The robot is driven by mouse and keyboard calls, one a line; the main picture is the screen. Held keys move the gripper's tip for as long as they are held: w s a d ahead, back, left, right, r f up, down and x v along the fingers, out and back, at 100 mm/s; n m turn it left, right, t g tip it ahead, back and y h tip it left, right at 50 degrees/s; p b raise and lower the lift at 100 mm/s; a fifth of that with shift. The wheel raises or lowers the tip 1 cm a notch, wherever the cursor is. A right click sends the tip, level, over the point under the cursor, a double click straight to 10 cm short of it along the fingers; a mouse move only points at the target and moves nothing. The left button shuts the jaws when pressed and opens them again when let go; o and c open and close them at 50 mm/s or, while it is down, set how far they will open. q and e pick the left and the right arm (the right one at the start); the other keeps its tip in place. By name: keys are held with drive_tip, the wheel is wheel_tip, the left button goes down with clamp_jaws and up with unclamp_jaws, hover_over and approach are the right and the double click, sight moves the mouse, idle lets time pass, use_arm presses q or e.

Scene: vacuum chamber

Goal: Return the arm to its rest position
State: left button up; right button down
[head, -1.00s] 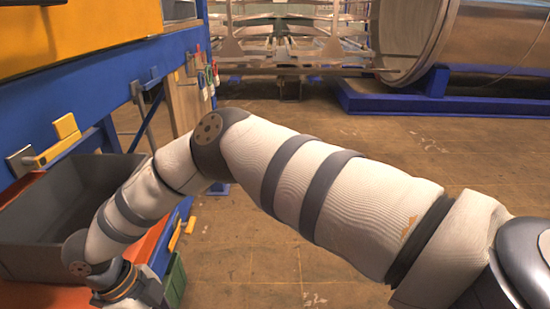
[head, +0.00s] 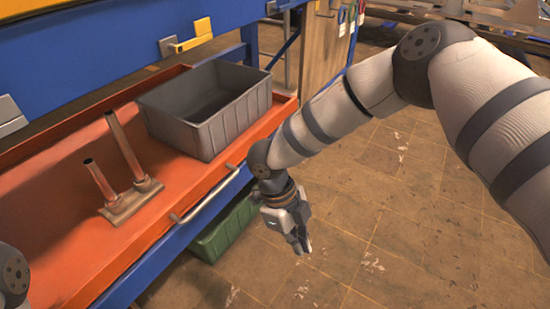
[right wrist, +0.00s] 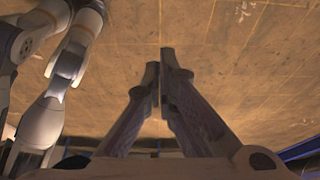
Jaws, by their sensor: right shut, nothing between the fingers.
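My right arm comes in from the right in the head view, bent at the elbow. Its forearm slopes down to the right gripper (head: 300,240), which hangs over the floor just off the front of the orange tray. The right gripper is shut and empty; in the right wrist view its two fingers (right wrist: 161,85) come together over bare floor. A small part of my left arm shows at the lower left edge of the head view. The left gripper is out of view.
The orange tray (head: 60,235) holds a grey bin (head: 185,130) and a metal piece with two upright tubes (head: 135,203). A handle (head: 205,195) juts from its front. A green crate (head: 222,235) sits below. The floor (head: 390,235) to the right is clear.

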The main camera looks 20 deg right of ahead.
drive_tip(key=s+d+f+n+t+h+p, duration=0.2)
drive_tip(key=s+d+f+n+t+p, duration=0.2)
drive_tip(key=s+d+n, duration=0.8)
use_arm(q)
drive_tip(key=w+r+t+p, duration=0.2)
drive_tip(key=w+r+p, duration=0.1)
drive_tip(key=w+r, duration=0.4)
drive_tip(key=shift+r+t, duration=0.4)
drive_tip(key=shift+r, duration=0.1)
use_arm(e)
drive_tip(key=s+a+r+n+g+y, duration=0.1)
drive_tip(key=s+a+r+n+y, duration=0.1)
drive_tip(key=s+n, duration=0.6)
drive_tip(key=s+a+r+n+g+y, duration=0.2)
drive_tip(key=s+a+n, duration=0.2)
drive_tip(key=s+n, duration=0.4)
drive_tip(key=s, duration=0.5)
drive_tip(key=shift+s+r+g, duration=0.3)
drive_tip(key=shift+r, duration=0.1)
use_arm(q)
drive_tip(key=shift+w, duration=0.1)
use_arm(e)
drive_tip(key=shift+a, duration=0.1)
